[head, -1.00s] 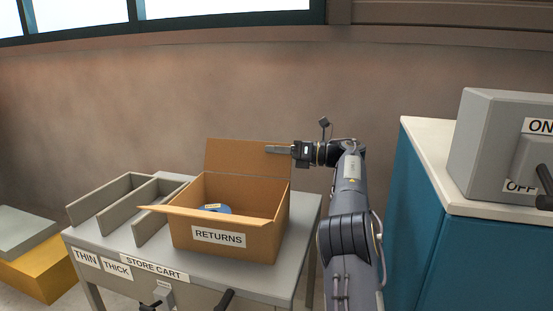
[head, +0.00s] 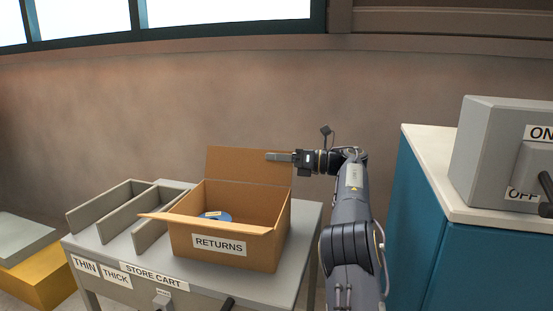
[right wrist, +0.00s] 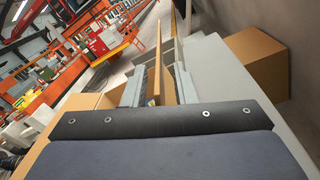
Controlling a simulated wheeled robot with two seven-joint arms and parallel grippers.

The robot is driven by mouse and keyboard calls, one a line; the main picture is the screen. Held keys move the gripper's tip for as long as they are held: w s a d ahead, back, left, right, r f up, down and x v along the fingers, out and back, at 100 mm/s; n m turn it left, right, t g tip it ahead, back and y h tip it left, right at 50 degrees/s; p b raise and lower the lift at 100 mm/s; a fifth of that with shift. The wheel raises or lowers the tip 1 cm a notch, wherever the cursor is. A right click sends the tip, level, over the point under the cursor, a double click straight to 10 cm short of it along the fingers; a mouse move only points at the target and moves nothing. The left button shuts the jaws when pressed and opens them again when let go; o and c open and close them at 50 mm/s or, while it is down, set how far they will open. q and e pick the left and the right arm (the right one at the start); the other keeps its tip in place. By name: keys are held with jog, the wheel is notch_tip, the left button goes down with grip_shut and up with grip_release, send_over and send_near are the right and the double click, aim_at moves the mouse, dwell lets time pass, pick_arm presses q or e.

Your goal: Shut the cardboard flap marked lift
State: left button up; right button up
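An open cardboard box marked RETURNS (head: 262,250) stands on the store cart. Its back flap (head: 235,166) stands upright, and another flap (head: 165,217) sticks out at the left. I can read no "lift" mark on either. My right gripper (head: 278,157) is at the upper right corner of the back flap. In the right wrist view, the fingers of the right gripper (right wrist: 157,88) are apart, with a cardboard edge (right wrist: 158,62) running between them. I cannot tell whether either finger touches it. My left gripper is not in view.
A blue round item (head: 222,216) lies in the box. Grey slots (head: 122,205) marked THIN and THICK are left of it on the cart (head: 190,272). A blue cabinet (head: 440,240) with a grey switch box (head: 485,150) stands at the right. A wall is behind.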

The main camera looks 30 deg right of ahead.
jog(key=p+v, duration=0.1)
jog(key=v, duration=0.6)
jog(key=shift+s+d, duration=0.15)
jog(key=shift+s, duration=0.05)
jog(key=shift+c, duration=0.4)
